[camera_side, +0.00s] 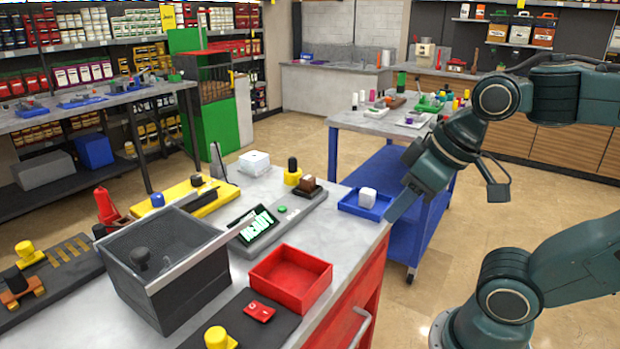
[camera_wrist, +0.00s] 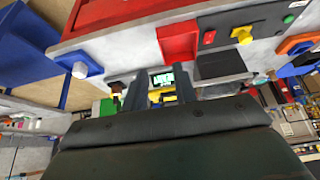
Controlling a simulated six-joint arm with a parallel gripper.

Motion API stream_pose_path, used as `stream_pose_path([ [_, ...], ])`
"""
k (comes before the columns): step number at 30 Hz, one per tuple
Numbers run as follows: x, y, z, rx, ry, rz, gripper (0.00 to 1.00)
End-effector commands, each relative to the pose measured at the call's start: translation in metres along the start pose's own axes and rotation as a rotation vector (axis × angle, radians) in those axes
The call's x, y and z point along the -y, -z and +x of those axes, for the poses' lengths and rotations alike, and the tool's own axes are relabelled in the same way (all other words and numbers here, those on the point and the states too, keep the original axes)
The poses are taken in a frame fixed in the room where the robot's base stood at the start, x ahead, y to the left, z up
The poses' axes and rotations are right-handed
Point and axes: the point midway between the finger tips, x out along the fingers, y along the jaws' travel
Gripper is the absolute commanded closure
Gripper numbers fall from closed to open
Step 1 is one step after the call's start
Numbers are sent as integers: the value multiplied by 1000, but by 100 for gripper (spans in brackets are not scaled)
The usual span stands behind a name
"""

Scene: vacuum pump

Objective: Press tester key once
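The tester is a grey unit on the bench, with a tilted screen (camera_side: 253,225) reading READY in green. A small green key (camera_side: 282,209) sits on its base to the right of the screen. A brown block stands at the far end of the base. My gripper (camera_side: 399,208) is off the bench's right edge, beside the blue tray and well apart from the key. In the wrist view the lit screen (camera_wrist: 162,79) shows between the fingers of my gripper (camera_wrist: 161,90), which stand apart and hold nothing. The key cannot be made out there.
A blue tray (camera_side: 347,207) with a white block (camera_side: 368,197) lies between my gripper and the tester. An open red bin (camera_side: 255,274) and a dark mesh-topped box (camera_side: 187,298) stand in front. A yellow tray (camera_side: 209,207) lies behind.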

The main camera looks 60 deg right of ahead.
Motion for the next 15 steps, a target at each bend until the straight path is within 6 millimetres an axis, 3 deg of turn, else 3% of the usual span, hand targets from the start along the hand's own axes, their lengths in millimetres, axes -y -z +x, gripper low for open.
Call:
stream_pose_path([
  [1,0,0,0,0,0,0,82],
  [4,0,0,0,0,0,0,100],
  [15,0,0,0,0,0,0,100],
])
